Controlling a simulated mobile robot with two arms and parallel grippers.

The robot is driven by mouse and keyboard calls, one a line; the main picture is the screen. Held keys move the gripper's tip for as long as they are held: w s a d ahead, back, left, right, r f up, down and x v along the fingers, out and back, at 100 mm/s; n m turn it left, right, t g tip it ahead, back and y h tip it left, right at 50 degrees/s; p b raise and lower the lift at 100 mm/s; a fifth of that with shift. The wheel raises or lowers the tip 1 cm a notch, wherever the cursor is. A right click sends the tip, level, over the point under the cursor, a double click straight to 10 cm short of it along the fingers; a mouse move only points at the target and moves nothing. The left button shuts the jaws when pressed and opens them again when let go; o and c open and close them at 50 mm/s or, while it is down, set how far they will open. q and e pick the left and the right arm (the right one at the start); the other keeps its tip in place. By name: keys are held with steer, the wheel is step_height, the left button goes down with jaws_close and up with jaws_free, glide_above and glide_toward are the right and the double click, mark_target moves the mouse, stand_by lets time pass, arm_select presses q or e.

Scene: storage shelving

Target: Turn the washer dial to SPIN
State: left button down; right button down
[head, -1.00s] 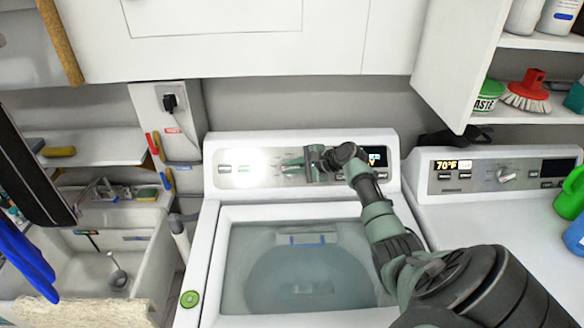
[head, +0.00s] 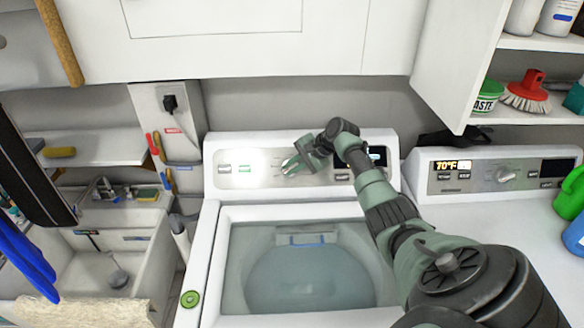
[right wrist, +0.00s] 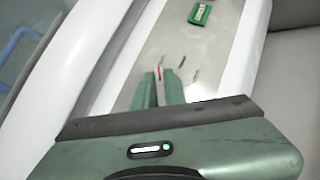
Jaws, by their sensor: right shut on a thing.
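The washer (head: 209,260) stands in the middle of the head view, with a control panel (head: 212,158) along its back. My right gripper (head: 292,165) is at the panel, its fingers tilted down to the left and shut on the dial. In the right wrist view the right gripper (right wrist: 168,92) closes around the dial (right wrist: 159,73), where a red mark shows between the fingers. Dark marks lie on the panel around it, but I cannot read them. Most of the dial is hidden by the fingers. My left gripper is not in view.
A second machine (head: 436,205) with a knob and display stands close on the right. White cabinets (head: 240,55) hang above the washer panel. A sink (head: 147,245) is on the left. My right arm reaches over the washer's glass lid (head: 310,275).

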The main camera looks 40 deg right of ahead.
steer(key=shift+a+f, duration=0.1)
steer(key=c, duration=1.5)
jaws_free()
steer(key=shift+o, duration=0.2)
steer(key=shift+s+d+r, duration=0.2)
steer(key=shift+s+r, duration=0.15)
steer(key=shift+r, duration=0.1)
steer(key=b+v, duration=0.2)
steer(key=v, duration=0.4)
steer(key=shift+s+r, duration=0.2)
steer(key=shift+r, duration=0.1)
steer(key=shift+a+f, duration=0.1)
